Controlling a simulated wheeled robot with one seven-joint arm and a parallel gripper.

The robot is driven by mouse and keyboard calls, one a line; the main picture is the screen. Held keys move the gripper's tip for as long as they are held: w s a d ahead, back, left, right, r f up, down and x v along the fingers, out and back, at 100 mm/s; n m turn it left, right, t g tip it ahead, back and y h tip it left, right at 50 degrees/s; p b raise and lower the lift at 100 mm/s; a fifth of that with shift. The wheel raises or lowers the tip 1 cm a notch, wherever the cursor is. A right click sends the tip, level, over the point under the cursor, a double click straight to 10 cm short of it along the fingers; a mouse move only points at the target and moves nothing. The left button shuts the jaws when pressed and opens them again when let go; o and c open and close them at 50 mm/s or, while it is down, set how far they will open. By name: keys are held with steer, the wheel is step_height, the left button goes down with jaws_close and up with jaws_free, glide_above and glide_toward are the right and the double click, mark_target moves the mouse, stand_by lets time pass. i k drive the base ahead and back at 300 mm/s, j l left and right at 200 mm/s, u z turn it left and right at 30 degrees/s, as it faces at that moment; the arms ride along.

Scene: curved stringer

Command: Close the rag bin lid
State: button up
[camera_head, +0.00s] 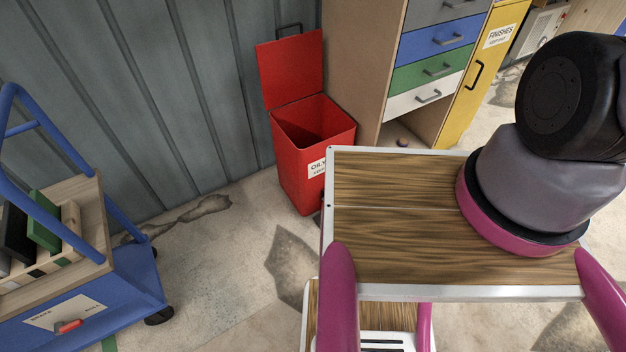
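The red rag bin (300,165) stands on the floor against the grey wall, left of the drawer cabinet. A white label that begins "OILY" is on its front. Its red lid (290,68) is open, standing upright at the back of the bin, with a dark handle (288,31) at its top edge. The bin's opening faces up and its inside looks empty where it can be seen. My gripper is not in view; only dark and grey links of my arm show at the right.
A drawer cabinet (363,75) and a yellow "FINISHES" cabinet (478,85) stand behind at the right. Bare, stained concrete floor (215,265) lies between the cart and the bin.

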mark_target(291, 68)
steer(key=i+j, duration=0.9)
steer(key=i, duration=0.15)
